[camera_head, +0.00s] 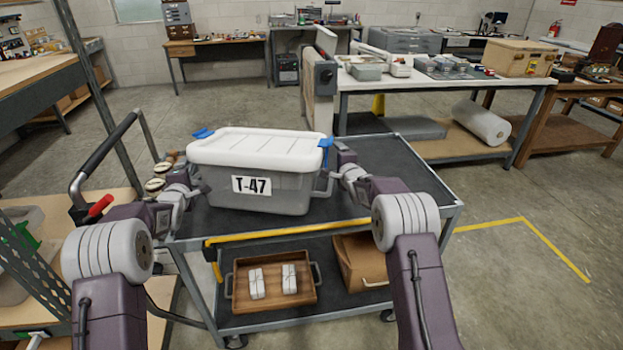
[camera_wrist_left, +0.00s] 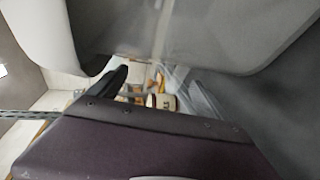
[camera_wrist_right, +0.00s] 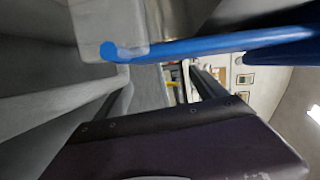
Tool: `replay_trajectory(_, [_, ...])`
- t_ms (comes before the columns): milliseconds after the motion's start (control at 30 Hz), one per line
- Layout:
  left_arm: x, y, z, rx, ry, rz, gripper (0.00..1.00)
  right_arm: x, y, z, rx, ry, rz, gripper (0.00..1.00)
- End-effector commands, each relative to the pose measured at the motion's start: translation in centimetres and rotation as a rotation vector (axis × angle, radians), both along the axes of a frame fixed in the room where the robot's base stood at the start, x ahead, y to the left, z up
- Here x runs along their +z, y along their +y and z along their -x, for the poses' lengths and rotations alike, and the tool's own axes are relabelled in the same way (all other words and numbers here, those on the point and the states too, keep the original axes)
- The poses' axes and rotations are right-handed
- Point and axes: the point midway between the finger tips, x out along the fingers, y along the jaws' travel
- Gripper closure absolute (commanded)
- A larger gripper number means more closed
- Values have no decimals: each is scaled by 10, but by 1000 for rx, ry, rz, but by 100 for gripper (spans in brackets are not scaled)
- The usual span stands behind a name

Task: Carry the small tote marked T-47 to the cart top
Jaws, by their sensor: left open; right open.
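The grey tote (camera_head: 285,195) marked T-47 has a white lid (camera_head: 258,147) and blue latches at its ends. It sits level on the dark top of the cart (camera_head: 385,155), toward the left, and appears to rest on it. My left gripper (camera_head: 198,190) is open at the tote's left end; the tote's grey wall (camera_wrist_left: 200,35) fills the top of the left wrist view. My right gripper (camera_head: 333,183) is open at the right end, below the blue latch (camera_wrist_right: 210,45) in the right wrist view. Contact between the fingers and the tote is hard to tell.
The cart's lower shelf holds a wooden tray (camera_head: 236,293) with white bundles and a brown box (camera_head: 360,262). Round items (camera_head: 155,184) lie left of the tote. A white bench (camera_head: 440,82) stands behind. The cart top is clear to the right.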

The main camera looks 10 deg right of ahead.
Motion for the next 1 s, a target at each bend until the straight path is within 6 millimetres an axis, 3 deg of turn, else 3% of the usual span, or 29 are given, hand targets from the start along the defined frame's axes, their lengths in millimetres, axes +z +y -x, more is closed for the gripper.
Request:
replay_trajectory(200, [16, 0, 50, 1, -5, 0, 6, 0, 0, 0, 0, 1, 0, 18])
replay_trajectory(400, [23, 0, 84, 1, -3, -1, 6, 0, 0, 0, 1, 0, 0, 18])
replay_trajectory(767, [24, 0, 94, 0, 1, -1, 6, 1, 0, 0, 1, -1, -1, 18])
replay_trajectory(833, [24, 0, 93, 0, 1, -1, 6, 1, 0, 0, 1, -1, -1, 2])
replay_trajectory(1000, [24, 0, 93, 0, 1, -1, 6, 1, 0, 0, 1, -1, -1, 0])
